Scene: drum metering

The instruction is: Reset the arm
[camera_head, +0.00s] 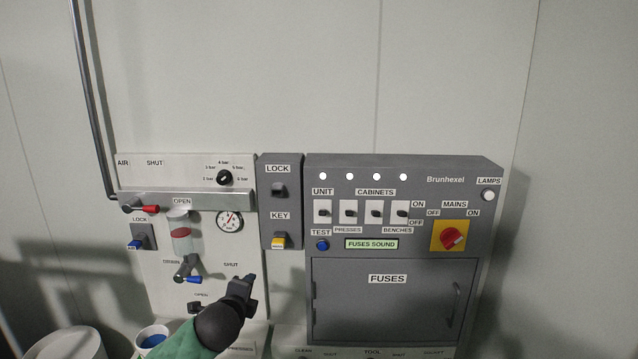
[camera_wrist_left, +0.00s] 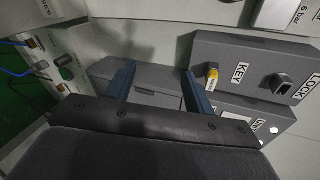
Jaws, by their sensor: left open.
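My left arm comes up from the bottom in the head view, with a green sleeve and a dark wrist. My left gripper (camera_head: 246,281) is in front of the wall panels, below the lock and key box (camera_head: 266,217). In the left wrist view the two blue fingers of the gripper (camera_wrist_left: 158,82) stand apart with nothing between them. The lock and key box (camera_wrist_left: 250,62) shows beyond them, its yellow key (camera_wrist_left: 212,76) upright in its slot. My right gripper is not in view.
The air panel (camera_head: 158,300) carries a gauge (camera_head: 230,221), a red-handled valve (camera_head: 142,208) and a blue-handled drain (camera_head: 188,272). The grey fuse cabinet (camera_head: 400,262) is right, with a red mains knob (camera_head: 452,238). A blue-filled cup (camera_head: 152,338) stands lower left.

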